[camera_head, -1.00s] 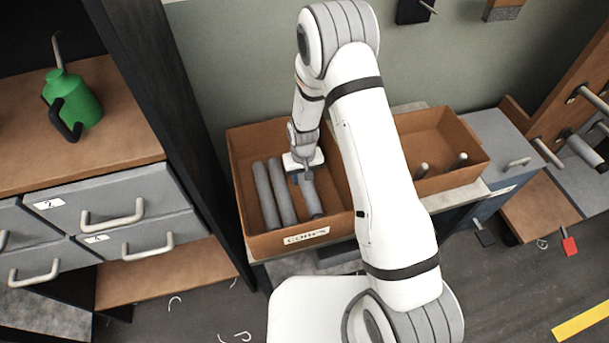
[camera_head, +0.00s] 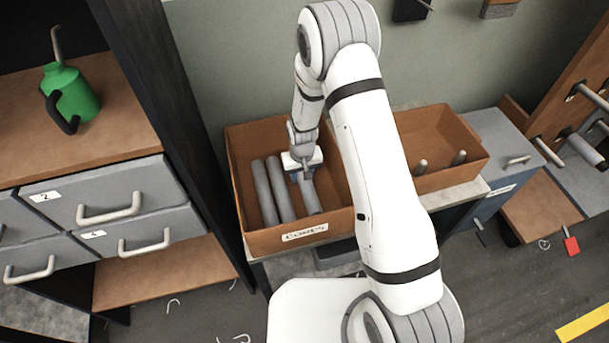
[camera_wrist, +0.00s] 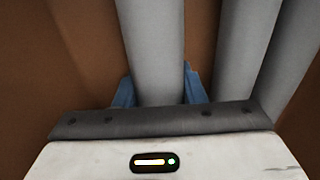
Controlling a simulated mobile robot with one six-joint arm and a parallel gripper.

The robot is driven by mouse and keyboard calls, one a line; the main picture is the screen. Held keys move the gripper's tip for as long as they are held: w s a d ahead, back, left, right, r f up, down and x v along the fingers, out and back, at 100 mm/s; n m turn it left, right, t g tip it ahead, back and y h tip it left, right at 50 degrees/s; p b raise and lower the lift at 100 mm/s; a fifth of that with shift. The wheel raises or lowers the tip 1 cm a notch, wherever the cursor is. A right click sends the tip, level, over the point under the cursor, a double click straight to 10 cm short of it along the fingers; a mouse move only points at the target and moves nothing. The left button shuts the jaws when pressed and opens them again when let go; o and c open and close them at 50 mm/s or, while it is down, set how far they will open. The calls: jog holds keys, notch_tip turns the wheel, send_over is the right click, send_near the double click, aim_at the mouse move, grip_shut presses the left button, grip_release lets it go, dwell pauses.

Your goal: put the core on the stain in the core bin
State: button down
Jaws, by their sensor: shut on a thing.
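The core bin (camera_head: 258,243) is a brown open box labelled as holding cores, and it stands left of my arm in the head view. My gripper (camera_head: 303,177) reaches down inside it. Its blue fingers (camera_wrist: 160,92) are shut on a grey tubular core (camera_wrist: 155,45), one on each side. This core (camera_head: 311,197) lies at the right of two other grey cores, (camera_head: 264,192) and (camera_head: 282,190), in the bin. Whether the held core touches the bin floor is hard to tell. No stain is visible.
A second brown bin (camera_head: 478,160) with two upright pegs stands right of my arm. A dark cabinet side (camera_head: 160,110) rises close to the core bin's left. Grey drawers (camera_head: 120,195) and a green oil can (camera_head: 75,92) are at the left.

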jog(key=shift+s+d+f, duration=0.1)
jog(key=shift+s+f, duration=0.2)
jog(key=shift+f, duration=0.3)
jog(key=shift+s+d+f, duration=0.1)
jog(key=shift+s+f, duration=0.2)
jog(key=shift+f, duration=0.25)
jog(key=c, duration=1.2)
grip_release()
jog(key=shift+o, duration=1)
jog(key=shift+r, duration=0.15)
jog(key=shift+w+r+p, duration=0.15)
jog(key=shift+r+p, duration=0.15)
jog(key=shift+o, duration=0.8)
jog(key=r+p, duration=0.1)
jog(key=r, duration=0.2)
jog(key=r+p, duration=0.2)
jog(key=r, duration=0.1)
jog(key=r+p, duration=0.2)
jog(key=r, duration=0.1)
jog(key=shift+w+a+r, duration=0.15)
jog(key=shift+w+r, duration=0.05)
jog(key=shift+w, duration=0.05)
